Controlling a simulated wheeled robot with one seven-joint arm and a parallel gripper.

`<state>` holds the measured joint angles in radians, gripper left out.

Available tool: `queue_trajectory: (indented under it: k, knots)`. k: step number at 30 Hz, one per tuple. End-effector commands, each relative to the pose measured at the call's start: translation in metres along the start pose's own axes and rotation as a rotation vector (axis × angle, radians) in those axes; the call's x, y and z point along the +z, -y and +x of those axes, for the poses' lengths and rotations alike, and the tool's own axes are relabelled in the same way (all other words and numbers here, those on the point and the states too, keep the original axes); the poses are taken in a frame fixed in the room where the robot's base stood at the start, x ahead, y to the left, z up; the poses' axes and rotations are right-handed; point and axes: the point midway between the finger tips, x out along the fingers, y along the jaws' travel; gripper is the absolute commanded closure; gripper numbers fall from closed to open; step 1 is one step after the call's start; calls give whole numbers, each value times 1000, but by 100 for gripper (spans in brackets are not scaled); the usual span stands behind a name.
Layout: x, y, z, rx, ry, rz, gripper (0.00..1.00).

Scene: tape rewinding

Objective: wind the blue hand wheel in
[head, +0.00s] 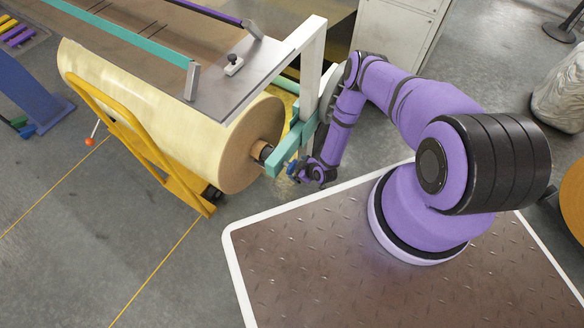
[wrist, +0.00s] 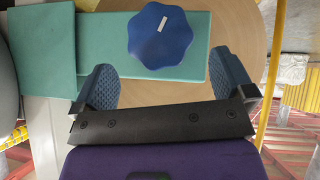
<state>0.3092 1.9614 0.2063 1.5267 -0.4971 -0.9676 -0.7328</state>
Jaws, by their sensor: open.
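The blue hand wheel (wrist: 160,35) is a lobed knob with a small white mark on its face, seen face-on in the wrist view. It sits on a teal bar (wrist: 105,35) in front of the end of the large roll. My gripper (wrist: 162,85) is open and empty. Its two blue padded fingers stand apart, one to each side and below the wheel in the picture, not touching it. In the head view my gripper (head: 303,172) is close to the wheel (head: 291,169), which is small and partly hidden there.
The big pale yellow roll (head: 165,110) rests beside a yellow frame (head: 140,135) at left. A white post (head: 311,70) stands close behind my wrist. A grey cabinet (head: 395,35) is at the back. Open floor (head: 85,235) lies at lower left.

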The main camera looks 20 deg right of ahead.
Motion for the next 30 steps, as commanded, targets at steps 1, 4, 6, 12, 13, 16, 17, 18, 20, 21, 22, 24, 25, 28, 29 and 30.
queue_trajectory:
  k: [1, 4, 6, 12, 13, 16, 17, 18, 20, 21, 22, 24, 25, 28, 29, 30]
  knots:
    - [0, 0, 10, 1, -2, 0, 0]
    - [0, 0, 27, 1, -2, 0, 0]
    - [0, 0, 37, 1, 0, 1, 0]
    - [0, 0, 55, 1, 0, 1, 0]
    - [0, 0, 57, 1, 0, 1, 0]
    - [0, 0, 60, 0, 1, 1, 0]
    - [0, 0, 61, 0, 0, 1, 0]
    - [0, 0, 61, 0, 0, 1, 0]
    - [-1, -1, 61, 0, 0, 1, 0]
    - [-1, -1, 61, 0, 0, 1, 0]
    - [-1, -1, 61, 0, 0, 1, 0]
    - [-1, 0, 61, 0, 0, 1, 0]
    - [-1, 0, 61, 0, 0, 1, 5]
    - [0, -1, 61, 0, 0, 1, 28]
    - [0, -1, 61, 0, 0, 1, 34]
    - [0, -1, 61, 0, 0, 1, 43]
